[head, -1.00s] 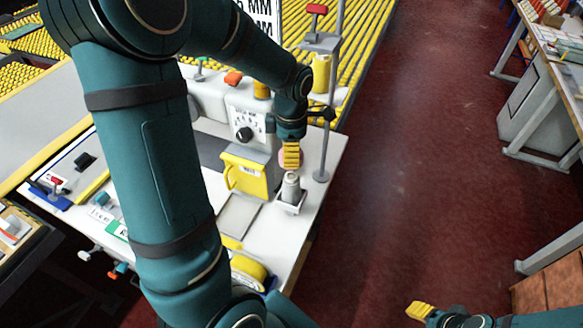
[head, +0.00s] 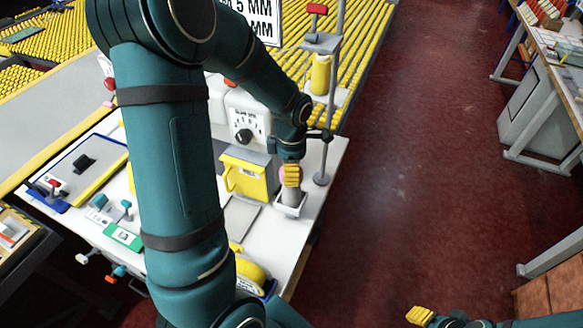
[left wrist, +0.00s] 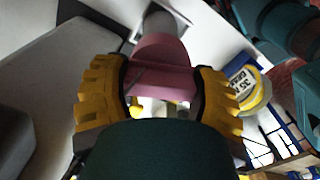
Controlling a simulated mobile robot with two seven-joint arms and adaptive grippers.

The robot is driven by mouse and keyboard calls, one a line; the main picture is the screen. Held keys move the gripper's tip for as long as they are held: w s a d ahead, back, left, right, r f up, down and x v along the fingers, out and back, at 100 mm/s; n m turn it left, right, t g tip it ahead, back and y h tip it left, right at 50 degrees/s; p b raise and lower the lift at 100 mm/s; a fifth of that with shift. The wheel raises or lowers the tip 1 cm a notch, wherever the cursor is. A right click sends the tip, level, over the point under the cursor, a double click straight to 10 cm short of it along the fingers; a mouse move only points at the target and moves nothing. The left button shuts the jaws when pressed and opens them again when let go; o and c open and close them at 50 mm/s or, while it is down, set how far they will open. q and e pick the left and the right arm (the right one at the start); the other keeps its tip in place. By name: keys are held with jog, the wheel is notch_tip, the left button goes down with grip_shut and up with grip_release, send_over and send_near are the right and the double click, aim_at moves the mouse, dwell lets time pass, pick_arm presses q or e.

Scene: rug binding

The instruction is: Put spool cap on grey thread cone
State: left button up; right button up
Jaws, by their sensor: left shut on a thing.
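My left gripper (head: 291,175) is shut on a pink spool cap, which shows between the yellow fingers in the left wrist view (left wrist: 162,72). In the head view the fingers hide most of the cap. The grey thread cone (head: 292,197) stands upright in a small white holder (head: 291,212) at the machine table's right edge. The gripper is directly over the cone and hides its top. In the left wrist view the cone (left wrist: 163,25) lies just beyond the cap; I cannot tell whether they touch. My right gripper (head: 420,315) is at the bottom right, away from the table.
A yellow box (head: 246,175) and the white machine with a black dial (head: 243,136) stand left of the cone. A grey post (head: 324,150) rises behind it to the right. A yellow roll (head: 250,275) lies nearer. Open red floor (head: 400,180) is to the right.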

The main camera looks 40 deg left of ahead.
pick_arm(q)
jog(key=shift+f+b, duration=0.3)
jog(key=shift+f, duration=0.05)
jog(key=o, duration=1.1)
